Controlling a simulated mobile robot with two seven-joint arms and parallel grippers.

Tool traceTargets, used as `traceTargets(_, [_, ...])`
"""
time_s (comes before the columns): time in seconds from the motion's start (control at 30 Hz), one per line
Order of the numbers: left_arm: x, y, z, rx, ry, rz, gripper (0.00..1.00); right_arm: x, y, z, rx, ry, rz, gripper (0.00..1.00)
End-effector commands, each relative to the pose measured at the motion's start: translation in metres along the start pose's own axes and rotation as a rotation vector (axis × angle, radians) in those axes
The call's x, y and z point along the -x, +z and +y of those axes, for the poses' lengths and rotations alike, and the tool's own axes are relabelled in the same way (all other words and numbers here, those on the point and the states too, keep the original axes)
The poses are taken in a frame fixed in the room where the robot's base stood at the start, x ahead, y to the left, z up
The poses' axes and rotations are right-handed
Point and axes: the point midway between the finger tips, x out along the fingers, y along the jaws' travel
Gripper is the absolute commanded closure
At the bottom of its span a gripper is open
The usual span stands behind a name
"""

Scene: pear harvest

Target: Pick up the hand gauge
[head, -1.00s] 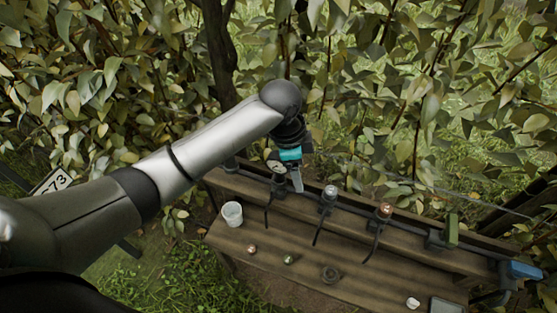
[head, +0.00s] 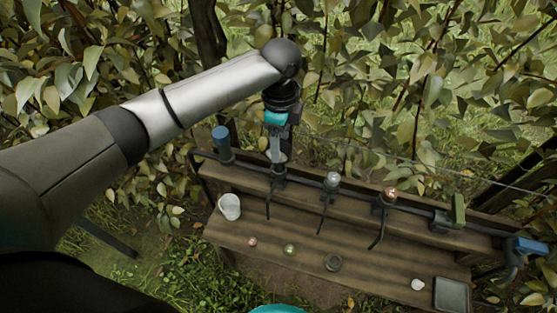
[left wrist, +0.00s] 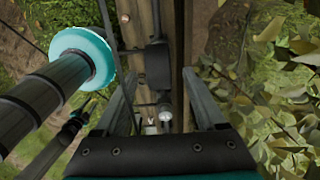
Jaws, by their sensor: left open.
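My left gripper (head: 277,160) points down, open, at the back rail of the wooden bench. It is right over or in front of a holder (head: 279,181) on that rail, and hides most of what sits there. In the left wrist view its two spread fingers (left wrist: 165,115) have a small pale-topped knob (left wrist: 167,118) on a rail between them, farther off; nothing is gripped. I cannot tell for sure which item is the hand gauge. My right gripper is not clearly in view.
The rail (head: 300,178) also bears a blue item (head: 221,136), a silver-topped one (head: 332,181), a copper-topped one (head: 389,194) and a green one (head: 458,208). Leaves crowd behind.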

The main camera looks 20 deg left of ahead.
Motion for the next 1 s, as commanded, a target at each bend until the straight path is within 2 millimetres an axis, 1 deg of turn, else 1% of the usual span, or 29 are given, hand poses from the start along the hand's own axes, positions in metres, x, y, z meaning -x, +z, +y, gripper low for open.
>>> traceTargets(0.03, [-0.008,0.000,0.000,0.000,0.000,0.001,0.28,-0.003,0.000,0.001,0.001,0.001,0.000,0.52])
traceTargets(0.07, [-0.010,0.000,0.000,0.001,0.001,0.000,0.28,-0.004,0.001,0.001,0.001,0.002,0.000,0.52])
traceTargets(0.27, [-0.019,0.001,0.000,0.000,-0.001,0.000,0.28,-0.006,0.001,0.004,0.004,0.006,-0.001,0.52])
traceTargets(0.37, [-0.030,0.003,0.001,0.000,0.001,-0.001,0.28,-0.010,0.002,0.005,0.004,0.006,0.000,0.52])
traceTargets(0.5, [-0.053,0.005,0.002,0.001,0.001,-0.001,0.28,-0.019,0.002,0.005,0.004,0.006,0.000,0.52])
traceTargets(0.6, [-0.065,0.005,0.002,0.000,0.000,-0.001,0.28,-0.022,0.002,0.005,0.004,0.006,0.000,0.52])
traceTargets(0.67, [-0.067,0.005,0.002,0.000,-0.001,-0.001,0.28,-0.023,0.002,0.005,0.004,0.006,0.000,0.52])
traceTargets(0.83, [-0.066,0.005,0.001,-0.001,-0.002,0.000,0.28,-0.021,0.002,0.005,0.004,0.006,0.000,0.52])
traceTargets(0.87, [-0.066,0.005,0.001,-0.001,-0.002,0.000,0.29,-0.021,0.002,0.005,0.004,0.006,0.000,0.52])
traceTargets(1.0, [-0.066,0.005,0.001,-0.001,-0.002,0.000,0.44,-0.021,0.002,0.005,0.004,0.006,0.001,0.52])
